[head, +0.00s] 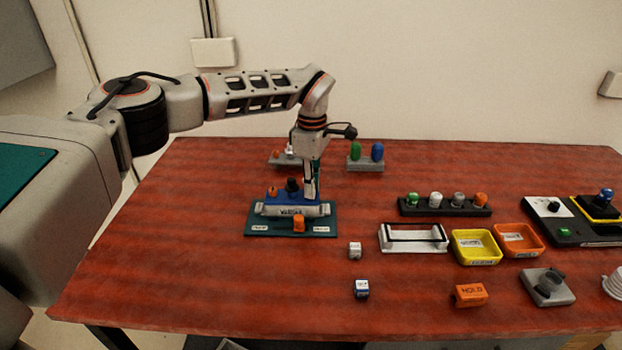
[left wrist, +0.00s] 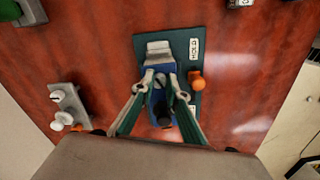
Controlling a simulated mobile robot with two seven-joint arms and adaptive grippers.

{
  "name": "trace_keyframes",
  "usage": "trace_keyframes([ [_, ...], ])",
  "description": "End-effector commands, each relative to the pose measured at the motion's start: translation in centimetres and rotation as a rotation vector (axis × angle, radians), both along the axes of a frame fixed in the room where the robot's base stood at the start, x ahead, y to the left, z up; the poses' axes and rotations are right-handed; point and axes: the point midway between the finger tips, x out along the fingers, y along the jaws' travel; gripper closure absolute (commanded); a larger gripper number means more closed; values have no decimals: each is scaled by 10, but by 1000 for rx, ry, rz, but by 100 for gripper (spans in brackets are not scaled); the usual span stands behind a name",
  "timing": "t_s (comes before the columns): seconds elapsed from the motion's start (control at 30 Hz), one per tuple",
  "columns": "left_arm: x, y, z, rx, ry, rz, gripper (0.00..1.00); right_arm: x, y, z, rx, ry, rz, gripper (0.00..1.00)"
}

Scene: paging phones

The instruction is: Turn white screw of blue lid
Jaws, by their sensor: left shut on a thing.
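The blue lid (head: 276,196) sits on a dark green plate (head: 262,231) at the left middle of the table; a white-grey block with a label lies along its front. In the left wrist view, the lid (left wrist: 157,101) shows between my fingers. My left gripper (head: 311,195) points straight down at the lid. In the left wrist view its fingertips (left wrist: 162,80) close around the small pale screw (left wrist: 160,82) on the lid. The screw is hidden in the head view, and its turn angle cannot be told. My right gripper is not in view.
An orange piece (head: 299,224) sits at the plate's front. Green and blue pegs (head: 366,152) stand behind. Trays (head: 474,260) and holders fill the right; the front left is clear.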

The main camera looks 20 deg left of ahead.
Motion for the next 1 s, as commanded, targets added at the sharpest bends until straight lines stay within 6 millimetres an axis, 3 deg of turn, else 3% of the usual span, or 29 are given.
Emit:
trace_keyframes([
  [0.1, 0, 0, 3, 1, 1, 111, 100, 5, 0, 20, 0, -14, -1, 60],
  [0.4, 0, 0, 2, 1, 1, 395, 100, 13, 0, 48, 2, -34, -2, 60],
  [1.0, 2, 1, 0, 1, 0, 929, 100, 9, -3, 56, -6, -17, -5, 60],
])
